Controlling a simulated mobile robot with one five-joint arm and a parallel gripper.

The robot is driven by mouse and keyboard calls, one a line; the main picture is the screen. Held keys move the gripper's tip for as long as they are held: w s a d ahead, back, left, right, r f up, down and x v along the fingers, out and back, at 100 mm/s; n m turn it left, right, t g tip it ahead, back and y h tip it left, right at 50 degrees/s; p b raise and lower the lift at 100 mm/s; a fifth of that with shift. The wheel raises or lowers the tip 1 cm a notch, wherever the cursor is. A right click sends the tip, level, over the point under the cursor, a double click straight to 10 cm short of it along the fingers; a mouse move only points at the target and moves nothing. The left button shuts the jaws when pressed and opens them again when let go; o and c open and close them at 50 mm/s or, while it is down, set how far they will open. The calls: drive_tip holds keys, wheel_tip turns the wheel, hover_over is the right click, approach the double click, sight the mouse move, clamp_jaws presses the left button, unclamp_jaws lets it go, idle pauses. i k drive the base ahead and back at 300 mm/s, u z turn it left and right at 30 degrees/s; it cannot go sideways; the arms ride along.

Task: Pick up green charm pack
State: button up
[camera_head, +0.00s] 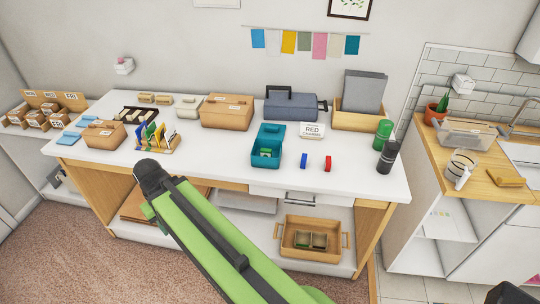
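No thing is plainly labelled as the green charm pack. A small green item (265,153) lies inside the teal open bin (277,131) on the white table; it is too small to identify. Upright blue (304,161) and red (327,163) pieces stand right of the teal bin, below a white card reading RED (312,131). My green arm reaches from the bottom edge toward the table's front left; its gripper fingers do not show.
A green cylinder (383,133) and a dark bottle (388,156) stand at the table's right end. Wooden boxes (227,112), a dark grey case (292,106) and a file holder (358,122) line the back. The white tabletop (355,178) is clear at front right.

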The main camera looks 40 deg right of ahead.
sight(264, 152)
drive_tip(key=z, duration=0.1)
drive_tip(key=i, duration=1)
drive_tip(key=u, duration=0.1)
